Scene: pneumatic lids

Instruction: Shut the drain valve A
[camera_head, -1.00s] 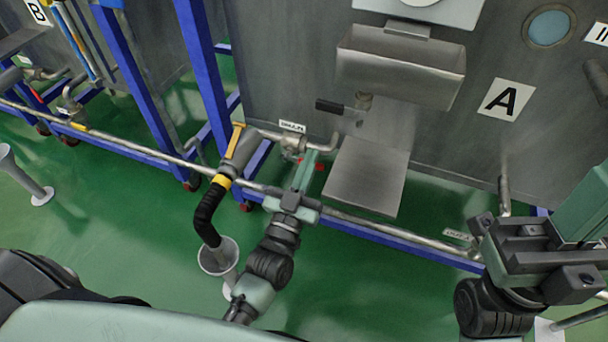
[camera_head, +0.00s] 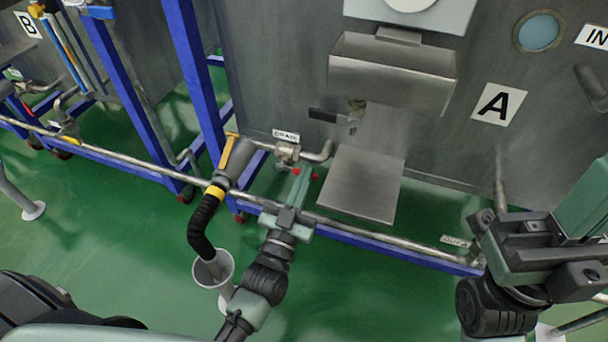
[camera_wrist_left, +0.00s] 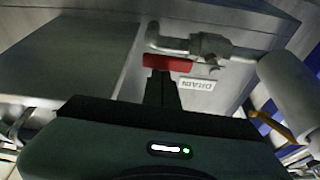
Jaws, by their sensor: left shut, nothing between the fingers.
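The drain valve (camera_head: 288,151) sits on the pipe under tank A, beside the label DRAIN (camera_head: 286,136); its body also shows in the left wrist view (camera_wrist_left: 210,45). Its red handle (camera_wrist_left: 167,62) lies roughly along the pipe in the left wrist view. In the head view, only red bits of the handle (camera_head: 315,176) show on either side of my left fingers. My left gripper (camera_head: 304,170) is shut and empty, its tips right at the handle; the left wrist view cannot settle whether they touch. My right gripper (camera_head: 590,195) is at the right edge, partly cut off, away from the valve.
A grey pipe end with a yellow lever (camera_head: 230,150) and a black hose (camera_head: 202,220) runs down into a floor funnel (camera_head: 213,268), left of my left arm. A blue frame rail and long pipe cross below the tank. A metal plate (camera_head: 362,183) hangs right of the valve.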

